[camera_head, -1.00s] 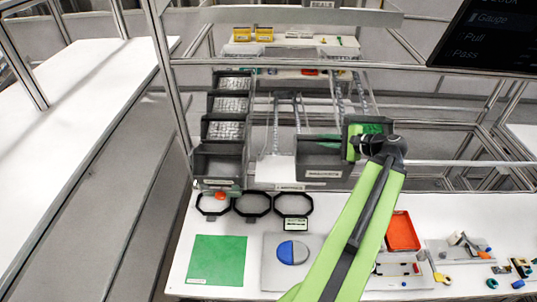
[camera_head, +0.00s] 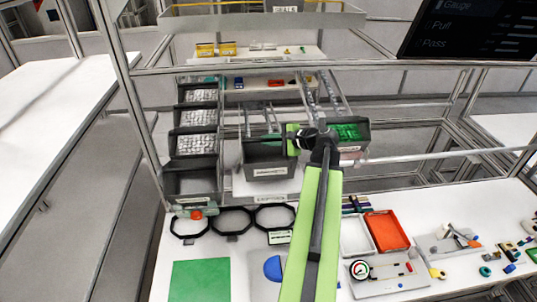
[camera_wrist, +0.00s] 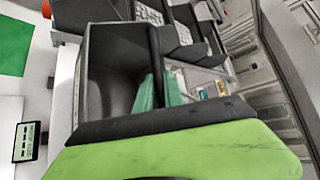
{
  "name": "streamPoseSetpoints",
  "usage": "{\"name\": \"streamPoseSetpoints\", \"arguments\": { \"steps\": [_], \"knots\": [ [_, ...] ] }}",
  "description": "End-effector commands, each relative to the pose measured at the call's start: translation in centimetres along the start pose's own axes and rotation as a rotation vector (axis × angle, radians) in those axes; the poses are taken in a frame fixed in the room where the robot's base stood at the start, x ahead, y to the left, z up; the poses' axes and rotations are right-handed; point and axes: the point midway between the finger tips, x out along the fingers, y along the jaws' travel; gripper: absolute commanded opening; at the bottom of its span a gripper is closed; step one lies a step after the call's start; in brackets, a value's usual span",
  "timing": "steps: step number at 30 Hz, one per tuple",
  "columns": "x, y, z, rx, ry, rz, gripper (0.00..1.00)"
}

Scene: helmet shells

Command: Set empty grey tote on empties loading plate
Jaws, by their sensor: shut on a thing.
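The grey tote (camera_head: 268,160), an open box with a white label on its front, is held by my gripper (camera_head: 293,141) at its right side wall. In the wrist view the tote (camera_wrist: 115,75) looks empty, with green fingertips (camera_wrist: 158,92) inside its wall. The white loading plate (camera_head: 236,182) shows to the left of and below the tote, with a label on its front edge. The tote hides much of the plate, and I cannot tell whether they touch.
A stack of grey bins (camera_head: 197,143) stands close on the left. A bin of green parts (camera_head: 349,131) is just right of my gripper. Metal rails surround the rack. Black rings (camera_head: 232,220) and an orange tray (camera_head: 387,231) lie on the bench in front.

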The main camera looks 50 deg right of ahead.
Motion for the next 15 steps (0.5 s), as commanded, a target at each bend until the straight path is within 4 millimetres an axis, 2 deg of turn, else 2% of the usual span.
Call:
{"name": "streamPoseSetpoints", "arguments": {
  "steps": [4,10,15],
  "knots": [
    [0.2,0.5,-0.1,0.0,0.0,0.0,0.0],
    [1.6,3.5,-1.5,0.0,-0.001,0.0,0.0],
    [1.6,3.3,-1.4,0.0,-0.001,0.0,0.0]
  ]
}}
